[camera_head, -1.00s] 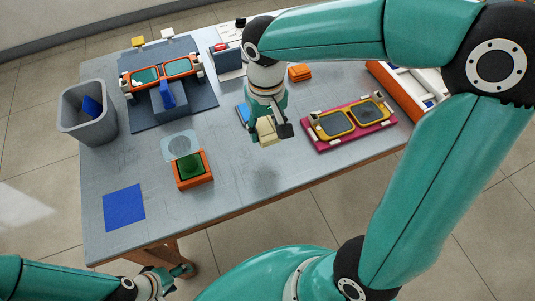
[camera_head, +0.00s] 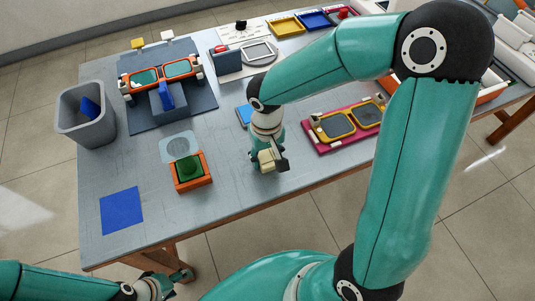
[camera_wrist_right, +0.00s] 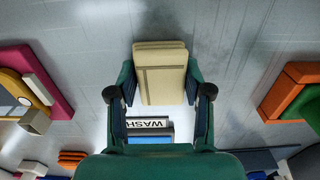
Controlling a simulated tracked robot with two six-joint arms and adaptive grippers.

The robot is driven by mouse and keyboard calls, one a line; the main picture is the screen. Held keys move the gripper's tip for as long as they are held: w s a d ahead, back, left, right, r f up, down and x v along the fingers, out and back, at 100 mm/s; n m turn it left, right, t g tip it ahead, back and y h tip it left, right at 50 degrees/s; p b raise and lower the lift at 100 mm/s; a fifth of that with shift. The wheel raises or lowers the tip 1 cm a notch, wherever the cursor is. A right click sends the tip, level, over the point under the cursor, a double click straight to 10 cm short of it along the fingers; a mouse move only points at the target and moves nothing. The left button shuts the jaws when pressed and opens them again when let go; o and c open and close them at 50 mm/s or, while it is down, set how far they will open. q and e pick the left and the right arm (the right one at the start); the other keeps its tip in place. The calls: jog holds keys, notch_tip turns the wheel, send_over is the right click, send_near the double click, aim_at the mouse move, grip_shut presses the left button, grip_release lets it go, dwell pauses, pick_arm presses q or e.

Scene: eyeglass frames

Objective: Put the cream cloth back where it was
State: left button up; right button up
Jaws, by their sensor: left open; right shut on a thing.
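The cream cloth (camera_head: 265,161) is a folded pad between the fingers of my right gripper (camera_head: 270,163). It hangs near the front edge of the table, left of the magenta tray. In the right wrist view the cream cloth (camera_wrist_right: 161,75) sits between both fingertips, with bare grey tabletop around it. Its height above the table is hard to tell. A label reading WASH (camera_wrist_right: 150,124) with a blue patch (camera_wrist_right: 150,140) lies beyond the fingers. My left gripper (camera_head: 183,274) is open and empty, low in front of the table.
A magenta tray (camera_head: 318,147) holds yellow eyeglass frames (camera_head: 338,124). An orange holder with a green block (camera_head: 190,166) stands to the left. A blue square (camera_head: 121,211) lies at front left. A grey bin (camera_head: 85,125) and a dark fixture with orange frames (camera_head: 161,72) are farther back.

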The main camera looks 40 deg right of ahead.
aim_at(266, 156)
jog(key=shift+f, duration=0.1)
jog(key=o, duration=1.1)
jog(key=shift+r, duration=0.4)
notch_tip(266, 156, up, 12)
jog(key=shift+f+p, duration=0.25)
jog(key=shift+p, duration=0.35)
